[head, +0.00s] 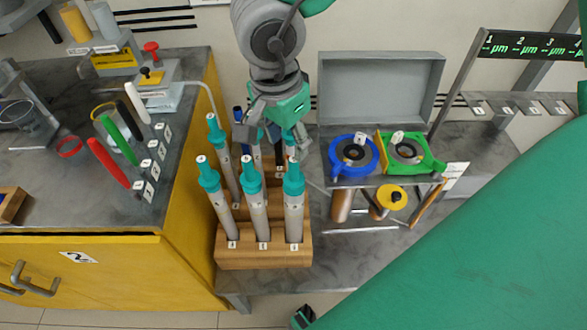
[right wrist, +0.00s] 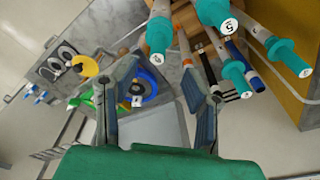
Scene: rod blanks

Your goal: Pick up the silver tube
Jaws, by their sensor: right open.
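Several silver-grey tubes with teal caps stand upright in a wooden rack (head: 262,259). The front row has a left tube (head: 222,208), a middle tube (head: 258,212) and a right tube (head: 294,215); another capped tube (head: 224,165) stands behind at left. I cannot tell which one the task means. My right gripper (head: 273,140) points down over the back of the rack, open, and hides part of the back row. In the right wrist view its fingers (right wrist: 160,72) are apart with nothing held between them; capped tubes (right wrist: 158,38) show beyond and to the right. My left gripper is not in view.
A blue ring holder (head: 354,155) and a green one (head: 408,151) stand right of the rack, before a grey open box (head: 380,88). A silver cylinder (head: 103,20) stands at the upper left.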

